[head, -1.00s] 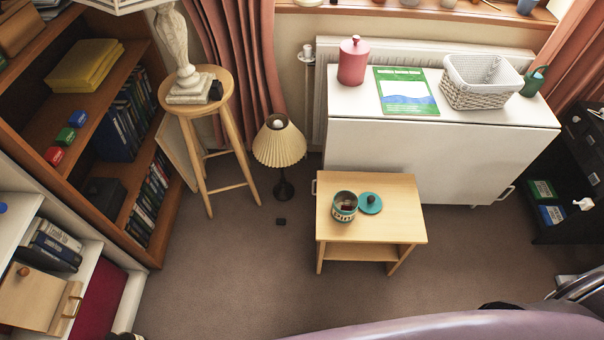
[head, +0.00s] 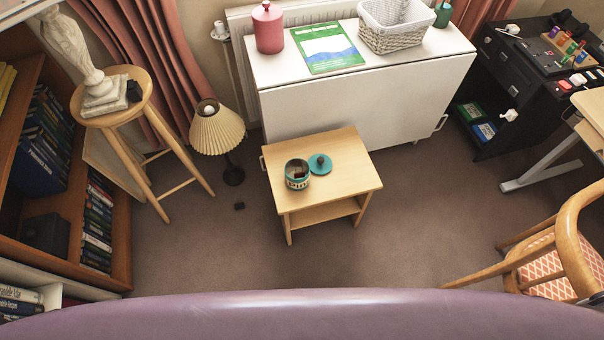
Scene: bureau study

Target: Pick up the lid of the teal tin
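The teal tin (head: 297,175) stands upright and open on a small light-wood table (head: 348,182). Something dark red and pale shows inside it, too small to tell. Its teal lid (head: 320,165), round with a dark knob on top, lies on the tabletop just to the right of the tin. The lid lies flat, knob up. Neither of my grippers is in the head view.
A white cabinet (head: 360,100) stands behind the small table, with a red canister (head: 267,28) and a woven basket (head: 394,25) on top. A pleated lamp (head: 217,130) and a stool (head: 112,95) are left. A chair (head: 560,250) is right. Carpet in front is clear.

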